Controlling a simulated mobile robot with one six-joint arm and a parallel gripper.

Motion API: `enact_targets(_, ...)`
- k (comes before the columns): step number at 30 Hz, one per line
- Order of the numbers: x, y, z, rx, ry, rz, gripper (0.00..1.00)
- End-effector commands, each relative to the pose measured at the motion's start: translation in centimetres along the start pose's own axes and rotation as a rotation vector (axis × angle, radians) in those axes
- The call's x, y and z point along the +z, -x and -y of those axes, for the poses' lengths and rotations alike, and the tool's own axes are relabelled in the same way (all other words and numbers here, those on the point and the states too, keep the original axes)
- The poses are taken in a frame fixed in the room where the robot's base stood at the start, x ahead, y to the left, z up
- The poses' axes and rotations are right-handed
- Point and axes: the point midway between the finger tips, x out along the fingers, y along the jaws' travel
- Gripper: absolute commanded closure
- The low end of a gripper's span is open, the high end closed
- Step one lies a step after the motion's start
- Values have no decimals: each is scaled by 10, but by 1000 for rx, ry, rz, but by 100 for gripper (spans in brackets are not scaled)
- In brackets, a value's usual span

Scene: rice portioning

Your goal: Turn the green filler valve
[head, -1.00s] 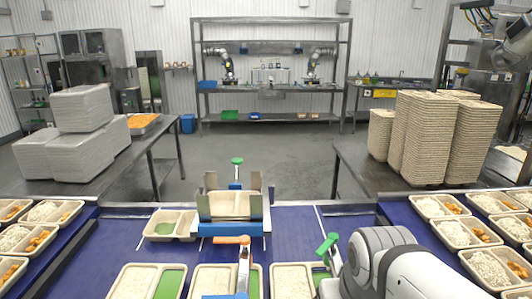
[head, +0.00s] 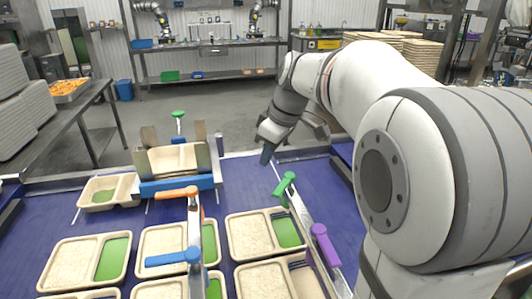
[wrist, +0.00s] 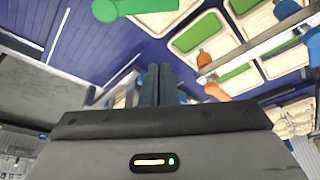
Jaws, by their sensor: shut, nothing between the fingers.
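A green valve handle (head: 284,184) sits on a metal rail among the trays at the middle right of the head view. A second green handle (head: 179,114) stands upright at the back, behind the tray holder. My gripper (head: 265,154) points down above the blue belt, a little behind and left of the nearer green handle, apart from it in the picture. In the wrist view my gripper (wrist: 158,85) has its two dark fingers together and empty. A large green handle (wrist: 125,8) shows at the top edge there, partly cut off.
Orange (head: 178,193), blue (head: 173,258) and purple (head: 325,244) handles stand nearby. Trays with rice and green compartments (head: 113,258) fill the front of the blue belt. A blue-based tray holder (head: 178,185) is behind.

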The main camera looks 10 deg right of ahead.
Motion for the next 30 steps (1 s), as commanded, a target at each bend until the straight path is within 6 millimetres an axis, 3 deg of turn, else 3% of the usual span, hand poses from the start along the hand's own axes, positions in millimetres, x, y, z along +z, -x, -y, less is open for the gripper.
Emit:
enact_targets(10,0,-75,2,-4,2,3,100)
enact_targets(12,13,-65,0,2,-3,0,100)
enact_targets(18,32,-59,1,0,1,1,100)
enact_targets(30,36,-58,2,-1,4,1,100)
